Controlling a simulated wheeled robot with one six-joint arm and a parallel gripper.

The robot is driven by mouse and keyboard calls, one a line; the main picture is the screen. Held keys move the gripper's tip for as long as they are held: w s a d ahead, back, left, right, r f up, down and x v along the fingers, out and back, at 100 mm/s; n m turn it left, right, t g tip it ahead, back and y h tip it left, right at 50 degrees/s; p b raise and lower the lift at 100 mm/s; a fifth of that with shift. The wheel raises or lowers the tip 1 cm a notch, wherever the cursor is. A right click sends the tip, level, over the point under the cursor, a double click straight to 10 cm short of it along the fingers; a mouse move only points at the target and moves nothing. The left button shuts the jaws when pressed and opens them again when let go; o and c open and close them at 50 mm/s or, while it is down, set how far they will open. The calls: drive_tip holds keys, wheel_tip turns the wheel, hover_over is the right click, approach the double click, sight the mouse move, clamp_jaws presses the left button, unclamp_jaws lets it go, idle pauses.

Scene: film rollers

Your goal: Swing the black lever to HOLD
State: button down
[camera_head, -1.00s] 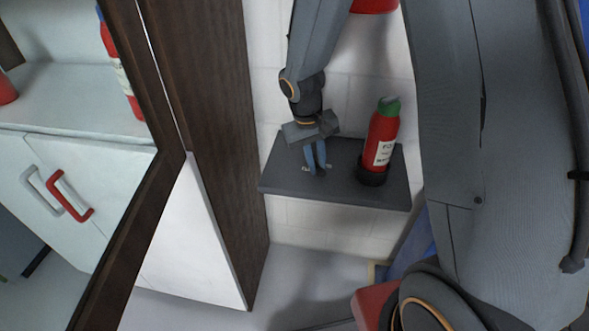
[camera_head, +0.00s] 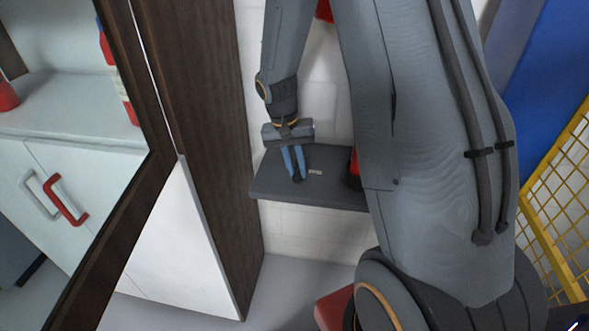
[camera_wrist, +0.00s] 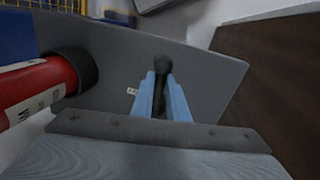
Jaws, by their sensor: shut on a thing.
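The black lever (camera_wrist: 163,64) shows in the wrist view as a dark stem with a round knob. It stands between the two blue fingers of my gripper (camera_wrist: 162,84), which are shut on it. In the head view my gripper (camera_head: 295,172) points down over the dark grey shelf (camera_head: 275,187), with the lever mostly hidden by the fingers. A small pale label (camera_head: 315,171) is on the shelf just right of the fingers. It also shows in the wrist view (camera_wrist: 132,91), left of the fingers. Its lettering is too small to read.
A red bottle (camera_wrist: 36,90) with a black end is beside the lever on the shelf. In the head view my arm hides most of it. A dark brown wooden post (camera_head: 205,130) stands left of the shelf. A yellow mesh fence (camera_head: 555,205) is at the right.

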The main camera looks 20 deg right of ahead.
drive_tip(key=c, duration=1.7)
unclamp_jaws()
drive_tip(key=r, duration=0.2)
drive_tip(key=a+r, duration=0.1)
drive_tip(key=r, duration=0.2)
drive_tip(key=r+b, duration=0.1)
drive_tip(key=r, duration=0.1)
drive_tip(key=shift+w+a+r, duration=0.15)
drive_tip(key=shift+w+r, duration=0.2)
drive_tip(key=shift+r, duration=0.05)
drive_tip(key=s+a+n, duration=0.2)
drive_tip(key=s, duration=0.3)
drive_tip(key=s+a+n+t+y, duration=0.1)
drive_tip(key=s+a+n, duration=0.1)
drive_tip(key=s, duration=0.4)
drive_tip(key=s+a+n+y, duration=0.1)
drive_tip(key=s+a, duration=0.1)
drive_tip(key=s, duration=0.3)
drive_tip(key=shift+s+a+f+n, duration=0.1)
drive_tip(key=shift+s+a+n, duration=0.25)
drive_tip(key=shift+s+n, duration=0.05)
